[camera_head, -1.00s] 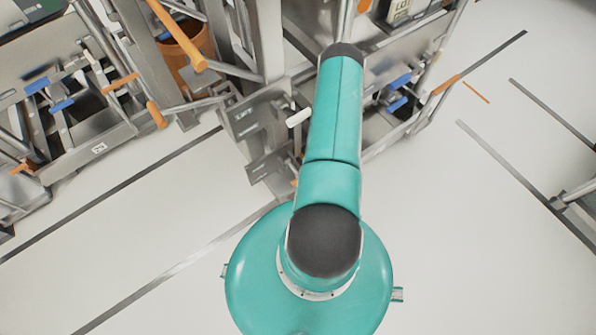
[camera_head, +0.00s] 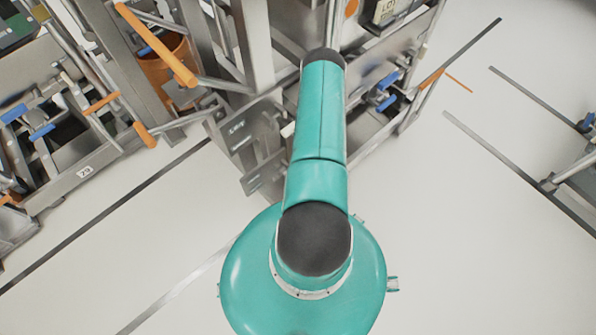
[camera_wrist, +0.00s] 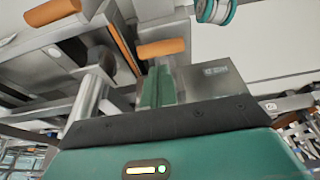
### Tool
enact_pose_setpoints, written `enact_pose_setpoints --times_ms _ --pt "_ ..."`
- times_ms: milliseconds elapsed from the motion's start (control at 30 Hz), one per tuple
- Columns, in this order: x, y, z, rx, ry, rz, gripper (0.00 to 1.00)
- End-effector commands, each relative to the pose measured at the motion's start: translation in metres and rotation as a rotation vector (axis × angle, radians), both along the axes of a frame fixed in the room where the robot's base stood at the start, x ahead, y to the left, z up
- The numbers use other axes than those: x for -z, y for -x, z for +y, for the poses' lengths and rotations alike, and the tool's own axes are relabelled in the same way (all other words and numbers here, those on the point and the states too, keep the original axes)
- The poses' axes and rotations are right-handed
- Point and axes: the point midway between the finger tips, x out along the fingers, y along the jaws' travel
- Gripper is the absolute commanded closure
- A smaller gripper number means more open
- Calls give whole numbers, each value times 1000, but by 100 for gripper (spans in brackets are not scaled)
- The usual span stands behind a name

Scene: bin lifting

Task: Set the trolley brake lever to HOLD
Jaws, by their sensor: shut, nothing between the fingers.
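My gripper (camera_wrist: 158,88) shows in the wrist view as two green fingers pressed together, with nothing between them. In the head view my arm hides it. A grey label plate (camera_wrist: 215,80) is just right of the fingertips; its small text is unreadable. An orange handle (camera_wrist: 162,47) lies just beyond the fingertips; I cannot tell whether they touch. In the head view grey label plates (camera_head: 238,129) stand on the metal frame left of my arm. I cannot tell which handle is the trolley brake lever, nor its setting.
A trolley frame with an orange-tipped lever (camera_head: 146,135) stands at the left. A long orange bar (camera_head: 156,44) crosses the top, above an orange bin (camera_head: 163,68). Another orange lever (camera_head: 432,78) is at the right. White floor (camera_head: 440,210) is clear at the lower right.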

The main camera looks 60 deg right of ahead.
Motion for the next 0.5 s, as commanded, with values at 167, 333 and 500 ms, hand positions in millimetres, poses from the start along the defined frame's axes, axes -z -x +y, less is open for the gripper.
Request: enact_pose_setpoints --times_ms 167,333,500 --pt "34 -11 0 0 -2 0 100" --pt "56 -20 -3 1 -1 -1 100" --pt "66 -25 -4 1 -1 -2 100"
